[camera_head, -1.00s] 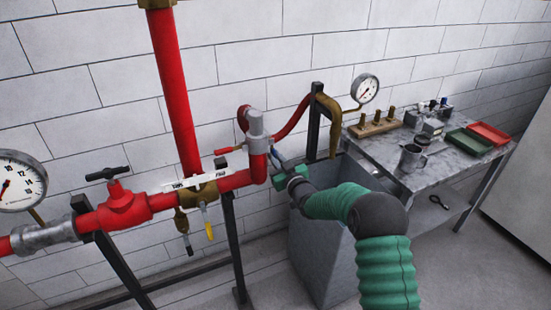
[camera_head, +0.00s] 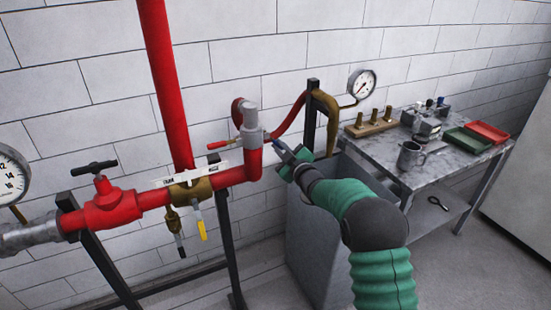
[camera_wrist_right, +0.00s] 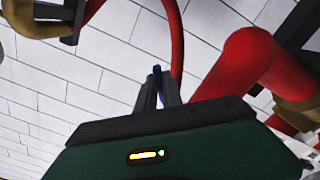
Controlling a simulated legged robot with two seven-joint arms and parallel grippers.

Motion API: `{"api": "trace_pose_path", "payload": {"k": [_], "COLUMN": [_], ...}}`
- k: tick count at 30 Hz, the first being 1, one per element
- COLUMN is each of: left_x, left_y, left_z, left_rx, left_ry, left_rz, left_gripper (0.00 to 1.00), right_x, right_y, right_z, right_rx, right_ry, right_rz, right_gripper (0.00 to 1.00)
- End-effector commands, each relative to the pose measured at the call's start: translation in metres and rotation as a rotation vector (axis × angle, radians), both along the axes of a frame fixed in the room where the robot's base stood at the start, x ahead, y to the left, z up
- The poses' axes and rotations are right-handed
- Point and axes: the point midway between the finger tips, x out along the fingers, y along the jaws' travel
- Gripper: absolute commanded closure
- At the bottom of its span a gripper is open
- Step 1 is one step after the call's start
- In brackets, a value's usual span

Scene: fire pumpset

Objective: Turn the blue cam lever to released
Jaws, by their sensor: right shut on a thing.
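The blue cam lever (camera_head: 281,145) shows as a small blue piece at the tip of my right gripper, just right of the grey elbow fitting on the red pipe. My right gripper (camera_head: 284,153) reaches in from the lower right with its fingers pointing up and left. In the right wrist view its fingers (camera_wrist_right: 158,90) are closed together around the blue lever (camera_wrist_right: 157,70), whose end sticks out beyond the tips. The fingers and gripper body hide most of the lever and its coupling. My left gripper is not in view.
The red pipe (camera_head: 236,176) with the grey elbow fitting (camera_head: 250,118) is close left of the gripper. A grey bin (camera_head: 312,235) is below. A table (camera_head: 455,163) with trays is at the right.

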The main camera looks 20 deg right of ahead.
Motion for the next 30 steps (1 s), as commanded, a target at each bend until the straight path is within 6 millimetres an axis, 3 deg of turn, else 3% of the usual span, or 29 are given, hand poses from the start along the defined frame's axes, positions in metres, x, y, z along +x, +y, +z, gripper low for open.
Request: {"api": "trace_pose_path", "payload": {"k": [1,12,30], "left_x": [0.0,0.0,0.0], "left_y": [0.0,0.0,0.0], "left_z": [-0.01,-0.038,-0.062], "left_rx": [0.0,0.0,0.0], "left_ry": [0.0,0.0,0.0], "left_rz": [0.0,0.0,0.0], "left_gripper": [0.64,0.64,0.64], "right_x": [0.0,0.001,0.001], "right_y": [-0.002,-0.016,-0.023], "right_z": [-0.004,0.015,0.043], "right_rx": [-0.046,-0.397,-0.834], "right_ry": [0.0,-0.011,-0.023], "right_rz": [0.0,0.001,0.004], "right_gripper": [1.0,1.0,1.0]}}
